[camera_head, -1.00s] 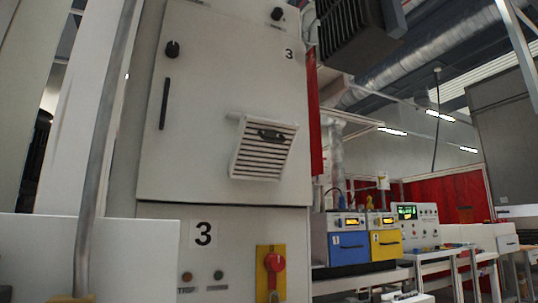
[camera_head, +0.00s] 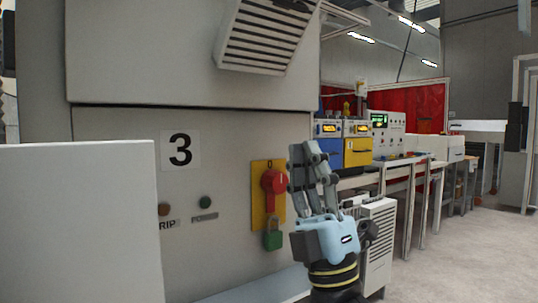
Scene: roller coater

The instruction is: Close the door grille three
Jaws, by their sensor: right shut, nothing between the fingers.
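The white louvred grille (camera_head: 265,42) is at the top of the view, on the grey cabinet door (camera_head: 130,55) above the label 3 (camera_head: 180,150). Its upper edge and handle are cut off by the frame. It sits skewed against the door and seems to stand out from it. My right gripper (camera_head: 309,150) is below and to the right of the grille, fingers pointing up, shut and empty. In the picture it is beside the red rotary switch and apart from the grille. My left gripper is not in view.
A red switch (camera_head: 273,181) on a yellow plate with a green padlock (camera_head: 272,240) is left of my right gripper. A white panel (camera_head: 80,225) fills the lower left. Blue and yellow units (camera_head: 358,152) stand on a bench behind. Open floor (camera_head: 450,260) lies at right.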

